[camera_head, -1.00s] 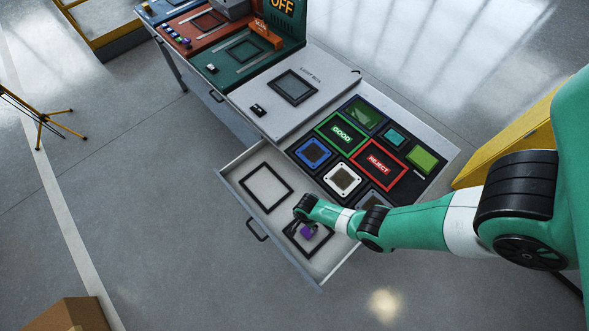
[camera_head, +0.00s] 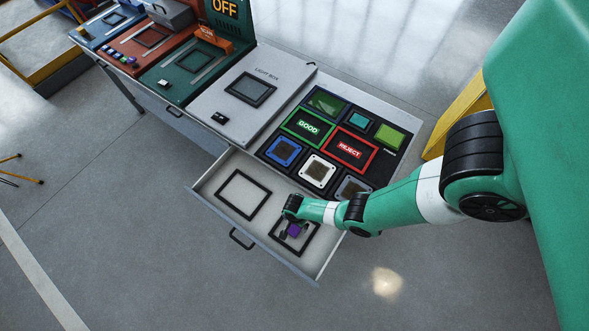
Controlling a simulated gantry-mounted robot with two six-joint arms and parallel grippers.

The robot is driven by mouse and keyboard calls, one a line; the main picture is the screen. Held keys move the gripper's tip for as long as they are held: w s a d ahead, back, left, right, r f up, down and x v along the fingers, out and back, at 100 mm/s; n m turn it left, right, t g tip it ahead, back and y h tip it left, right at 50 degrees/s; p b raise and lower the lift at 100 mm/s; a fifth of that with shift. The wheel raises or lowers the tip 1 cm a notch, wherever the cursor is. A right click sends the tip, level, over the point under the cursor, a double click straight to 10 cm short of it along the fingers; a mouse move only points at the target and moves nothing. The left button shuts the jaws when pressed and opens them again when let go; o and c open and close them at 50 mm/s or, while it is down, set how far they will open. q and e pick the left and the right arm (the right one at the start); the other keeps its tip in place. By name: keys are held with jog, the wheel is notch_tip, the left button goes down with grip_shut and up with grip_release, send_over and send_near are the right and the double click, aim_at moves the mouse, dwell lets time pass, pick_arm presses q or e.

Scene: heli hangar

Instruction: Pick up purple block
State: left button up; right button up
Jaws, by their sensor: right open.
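The purple block (camera_head: 294,230) lies in the open drawer (camera_head: 222,213), inside the right-hand black square frame (camera_head: 306,244). My right gripper (camera_head: 287,231) is open and reaches down into the drawer at the block. A dark finger shows at the block's left side. The wrist hides part of the block and the other finger, so I cannot tell whether they touch. My left gripper is not in view.
A second black frame (camera_head: 242,195) in the drawer is empty. Above the drawer are a light box (camera_head: 222,102) and a dark panel with the GOOD (camera_head: 308,127) and REJECT (camera_head: 349,150) frames. A yellow cabinet (camera_head: 455,115) stands at the right.

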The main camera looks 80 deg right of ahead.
aim_at(295, 228)
jog(key=f+b, duration=0.3)
jog(key=a+f+b, duration=0.1)
jog(key=f+b, duration=0.1)
jog(key=shift+f, duration=0.15)
jog(key=shift+w, duration=0.1)
jog(key=c, duration=1.5)
jog(key=shift+o, duration=0.2)
jog(key=shift+r, duration=0.2)
jog(key=shift+r, duration=0.1)
